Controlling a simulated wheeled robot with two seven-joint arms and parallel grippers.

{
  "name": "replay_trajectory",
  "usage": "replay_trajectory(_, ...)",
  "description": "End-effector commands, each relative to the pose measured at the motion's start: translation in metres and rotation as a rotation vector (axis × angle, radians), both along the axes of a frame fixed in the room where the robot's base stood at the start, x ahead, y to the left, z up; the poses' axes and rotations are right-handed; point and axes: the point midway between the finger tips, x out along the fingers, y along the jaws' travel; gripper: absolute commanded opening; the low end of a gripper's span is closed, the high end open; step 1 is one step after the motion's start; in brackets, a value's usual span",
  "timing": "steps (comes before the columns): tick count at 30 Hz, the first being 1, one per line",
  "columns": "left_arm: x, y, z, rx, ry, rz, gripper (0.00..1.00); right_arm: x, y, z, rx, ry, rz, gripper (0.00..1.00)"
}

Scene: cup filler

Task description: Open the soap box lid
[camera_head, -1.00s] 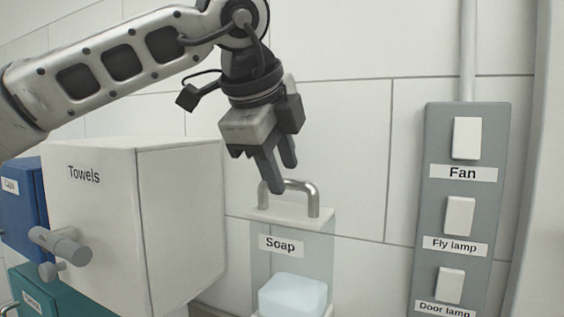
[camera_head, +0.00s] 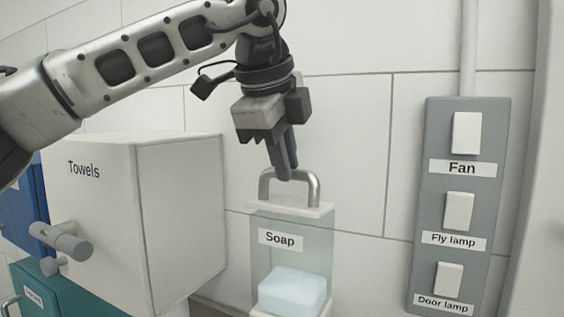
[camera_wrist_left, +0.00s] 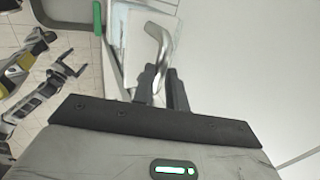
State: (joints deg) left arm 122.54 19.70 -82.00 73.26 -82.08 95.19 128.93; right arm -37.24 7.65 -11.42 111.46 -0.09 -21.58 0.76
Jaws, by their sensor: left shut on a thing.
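The soap box (camera_head: 317,240) is a clear box labelled "Soap" on the tiled wall, with a pale blue soap bar (camera_head: 292,290) inside. Its white lid (camera_head: 290,212) lies flat on top and carries a metal arch handle (camera_head: 313,188). My left gripper (camera_head: 287,175) points down at the top of the handle, its fingers shut on the handle bar. In the left wrist view the handle (camera_wrist_left: 157,45) runs between the two dark fingers (camera_wrist_left: 162,88).
A white "Towels" box (camera_head: 180,220) with a grey knob (camera_head: 72,243) stands left of the soap box. Blue and teal boxes are at the far left. A grey switch panel (camera_head: 440,130) with fan and lamp switches is on the right. The wall between is clear.

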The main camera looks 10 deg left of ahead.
Motion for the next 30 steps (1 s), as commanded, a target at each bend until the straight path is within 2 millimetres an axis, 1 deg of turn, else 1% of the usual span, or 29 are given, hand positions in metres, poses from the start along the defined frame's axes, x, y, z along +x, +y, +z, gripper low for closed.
replay_trajectory(3, 0.007, -0.003, 0.006, 0.024, 0.071, 0.004, 0.00, 0.000, 0.000, 0.003, 0.001, -0.001, 0.001, 0.86)
replay_trajectory(12, 0.018, -0.006, 0.011, 0.069, 0.202, 0.002, 0.00, 0.000, 0.000, 0.003, 0.000, -0.002, 0.000, 0.86)
replay_trajectory(18, 0.020, -0.006, 0.012, 0.078, 0.237, 0.000, 0.00, 0.000, 0.000, 0.002, 0.000, -0.001, -0.001, 0.86)
replay_trajectory(27, 0.019, -0.006, 0.012, 0.077, 0.241, -0.002, 0.00, 0.000, -0.001, 0.002, -0.001, 0.000, -0.002, 0.86)
replay_trajectory(28, 0.019, -0.006, 0.012, 0.077, 0.241, -0.002, 0.19, 0.000, -0.001, 0.002, -0.001, 0.000, -0.002, 0.86)
replay_trajectory(30, 0.019, -0.006, 0.012, 0.077, 0.241, -0.002, 0.36, 0.000, -0.001, 0.002, -0.002, 0.001, -0.002, 0.86)
